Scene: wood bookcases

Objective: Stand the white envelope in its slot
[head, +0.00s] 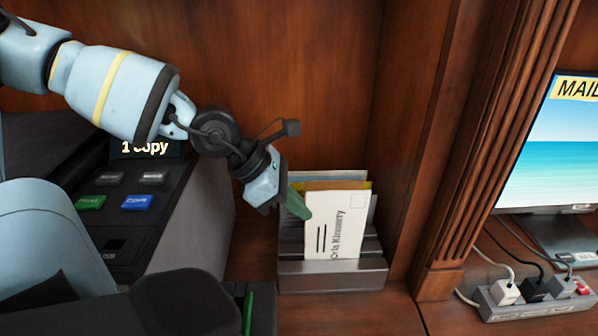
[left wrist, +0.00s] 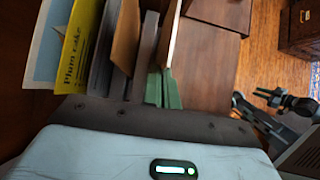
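The white envelope (head: 335,228), with a printed name, a stamp box and dark lines, stands nearly upright at the front of the grey slotted rack (head: 335,276). Its lower edge meets the rack's front wall; I cannot tell whether it rests in a slot. My left gripper (head: 300,207) has its green fingers on the envelope's left edge, one in front of it. In the left wrist view the green fingers (left wrist: 163,90) close on the envelope's thin pale edge (left wrist: 173,38).
Behind the envelope stand a yellow card (left wrist: 77,45) and a pale blue one (left wrist: 43,45). A copier (head: 150,215) is left of the rack. A wooden post (head: 465,160) stands to the right, then a monitor (head: 555,150) and power strip (head: 535,297).

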